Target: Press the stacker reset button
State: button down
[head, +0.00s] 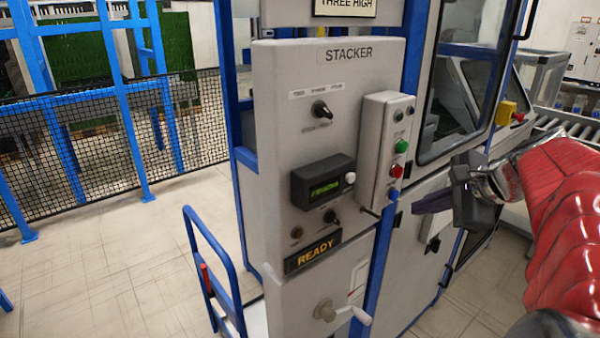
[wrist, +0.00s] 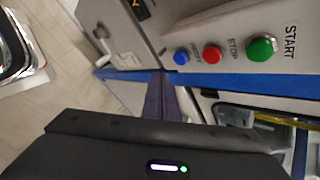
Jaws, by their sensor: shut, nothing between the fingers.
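The stacker panel (head: 285,120) carries a grey button box (head: 372,140) on its right side. The box has a green button (head: 401,146), a red button (head: 396,171) and, lowest, a blue button (head: 393,194). In the wrist view, the blue button (wrist: 181,57) sits beside the red STOP button (wrist: 212,53) and the green START button (wrist: 262,46); the label by the blue one is hard to read. My gripper (head: 415,208) is shut and empty, to the right of the box and apart from it. Its closed fingers (wrist: 160,98) point toward the cabinet below the buttons in the wrist view.
A lit READY sign (head: 312,252), a small display (head: 325,188) and knobs are on the panel. A handle (head: 345,313) sticks out below. A blue rail cart (head: 215,265) stands at left. A yellow box with a red button (head: 508,112) is further right.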

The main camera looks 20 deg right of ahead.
jog(key=shift+s+d, duration=0.25)
jog(key=shift+s, duration=0.4)
jog(key=shift+s+d, duration=0.2)
jog(key=shift+s, duration=0.45)
